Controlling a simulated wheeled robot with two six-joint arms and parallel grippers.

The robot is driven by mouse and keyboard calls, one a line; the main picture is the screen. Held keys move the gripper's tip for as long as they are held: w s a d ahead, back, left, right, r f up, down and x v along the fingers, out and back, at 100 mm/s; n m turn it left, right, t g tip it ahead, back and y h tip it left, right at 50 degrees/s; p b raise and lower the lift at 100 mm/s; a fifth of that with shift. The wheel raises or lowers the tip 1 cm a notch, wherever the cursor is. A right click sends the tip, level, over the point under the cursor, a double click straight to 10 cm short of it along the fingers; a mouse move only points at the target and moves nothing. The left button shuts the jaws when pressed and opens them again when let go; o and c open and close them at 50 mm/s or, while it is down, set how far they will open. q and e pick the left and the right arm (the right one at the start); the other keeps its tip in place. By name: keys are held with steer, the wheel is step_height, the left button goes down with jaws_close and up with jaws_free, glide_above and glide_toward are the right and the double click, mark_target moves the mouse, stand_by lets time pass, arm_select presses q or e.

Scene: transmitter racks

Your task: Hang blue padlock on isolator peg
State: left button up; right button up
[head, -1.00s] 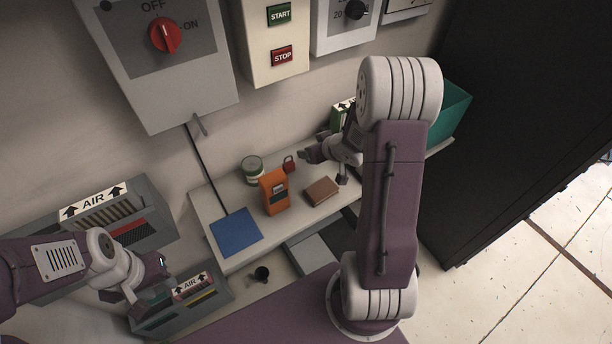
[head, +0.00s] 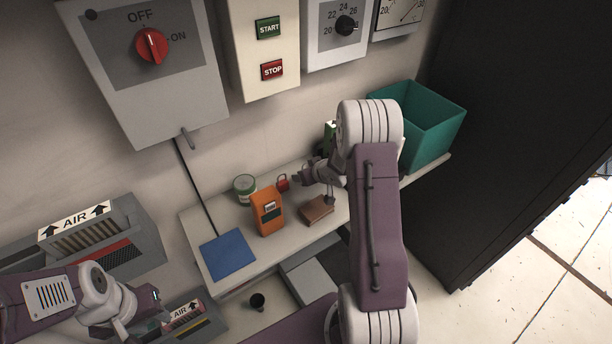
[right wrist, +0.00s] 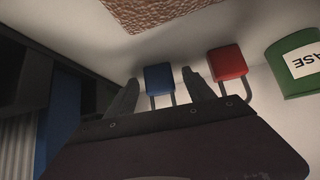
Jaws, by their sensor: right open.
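The blue padlock (right wrist: 158,78) lies on the shelf in the right wrist view, its shackle towards my right gripper (right wrist: 160,92). That gripper is open, with the padlock between and just beyond its fingertips, not gripped. In the head view the right gripper (head: 314,184) is low over the shelf, and I cannot make out the blue padlock there. The isolator (head: 150,75) has a red knob between OFF and ON labels, and a bare grey peg (head: 190,138) sticks out at its lower edge. My left gripper (head: 142,312) appears open and empty at lower left.
A red padlock (right wrist: 228,62) lies right of the blue one, beside a green tin (right wrist: 292,65). A brown block (head: 317,209), an orange device (head: 267,212) and a blue mat (head: 228,256) are on the shelf. A teal bin (head: 430,120) stands at its right end.

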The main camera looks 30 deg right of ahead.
steer(key=shift+w+f, duration=0.1)
steer(key=shift+f, duration=0.05)
steer(key=shift+c, duration=0.6)
jaws_close()
step_height(320, 180, up, 10)
steer(key=p, duration=0.5)
steer(key=shift+r, duration=0.2)
steer(key=shift+f, duration=0.1)
